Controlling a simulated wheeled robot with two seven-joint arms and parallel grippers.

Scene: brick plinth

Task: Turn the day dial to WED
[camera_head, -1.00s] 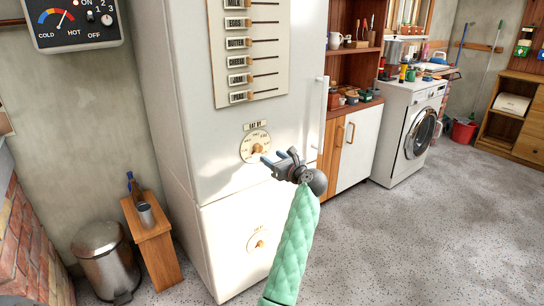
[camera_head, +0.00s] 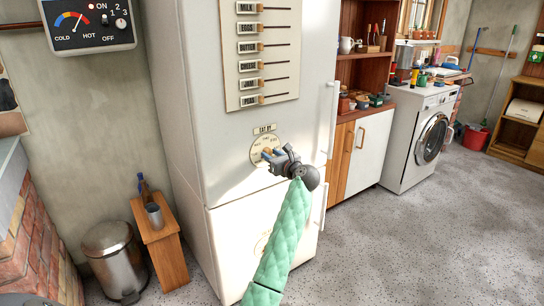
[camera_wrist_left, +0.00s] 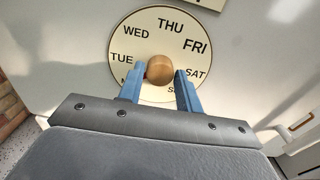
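The day dial (camera_head: 256,147) is a round cream disc on the pale fridge door, below an "EAT BY" label (camera_head: 265,128). In the left wrist view the dial (camera_wrist_left: 125,47) shows TUE, WED, THU, FRI and SAT, with lower names partly hidden. Its round tan knob (camera_wrist_left: 160,67) sits at the middle. A small red mark shows at the knob's left, partly behind a finger. My left gripper (camera_head: 271,154) is open, its blue fingers on either side of the knob. I cannot tell whether they touch it. My right gripper is not in view.
The fridge handle (camera_head: 333,120) sticks out at the right. A wooden stand (camera_head: 160,240) and a metal bin (camera_head: 113,255) are at the left.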

